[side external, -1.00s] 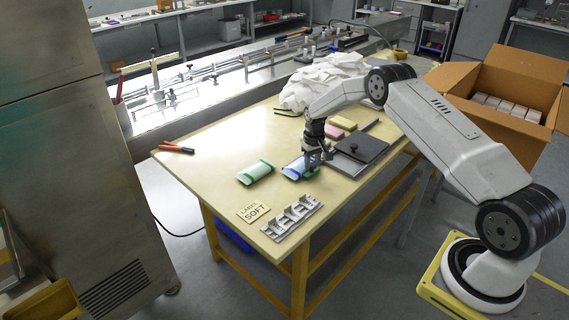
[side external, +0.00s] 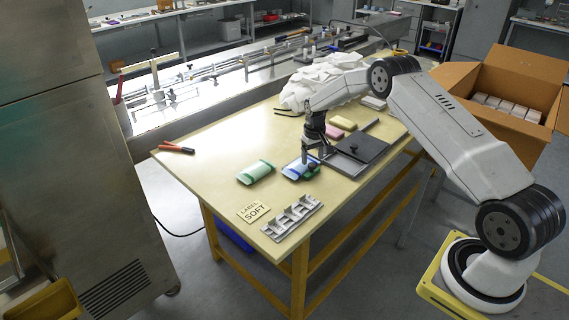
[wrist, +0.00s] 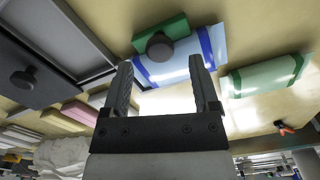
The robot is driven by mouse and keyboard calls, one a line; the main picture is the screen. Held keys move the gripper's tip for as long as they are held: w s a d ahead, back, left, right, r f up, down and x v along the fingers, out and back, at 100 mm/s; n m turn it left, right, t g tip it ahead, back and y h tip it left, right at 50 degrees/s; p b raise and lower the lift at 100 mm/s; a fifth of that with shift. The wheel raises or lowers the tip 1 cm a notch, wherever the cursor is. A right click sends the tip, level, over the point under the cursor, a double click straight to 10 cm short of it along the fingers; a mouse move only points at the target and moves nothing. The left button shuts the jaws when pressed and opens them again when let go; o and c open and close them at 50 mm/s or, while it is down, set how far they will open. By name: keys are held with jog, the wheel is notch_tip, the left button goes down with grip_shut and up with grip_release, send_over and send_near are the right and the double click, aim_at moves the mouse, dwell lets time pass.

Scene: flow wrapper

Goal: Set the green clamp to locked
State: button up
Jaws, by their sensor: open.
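The green clamp (wrist: 172,30) is a green block with a dark round knob (wrist: 159,46), at the top centre of the wrist view. In the wrist view the fingers overlap the packet, with the knob beyond the tips. In the side view my gripper (side external: 306,163) is just left of the knob.
A green packet (side external: 256,172) lies left of the blue one. A dark plate with a knob (side external: 360,148) is right of my gripper. A metal rack (side external: 291,217) and a label card (side external: 253,212) are near the front edge.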

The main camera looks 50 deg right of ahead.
aim_at(311, 166)
jog(key=shift+r, duration=2.7)
jog(key=shift+s+a+r, duration=0.1)
jog(key=shift+a+r, duration=0.25)
jog(key=shift+a, duration=0.15)
jog(key=s+a+r+n+t, duration=0.1)
jog(key=s+a+r, duration=0.4)
jog(key=s+a, duration=0.4)
jog(key=s+a+r+n+t, duration=0.15)
jog(key=s+a+r, duration=0.25)
jog(key=s+a, duration=0.45)
jog(key=s+a+n, duration=0.1)
jog(key=s+a, duration=0.3)
jog(key=s, duration=0.4)
jog(key=shift+s, duration=0.3)
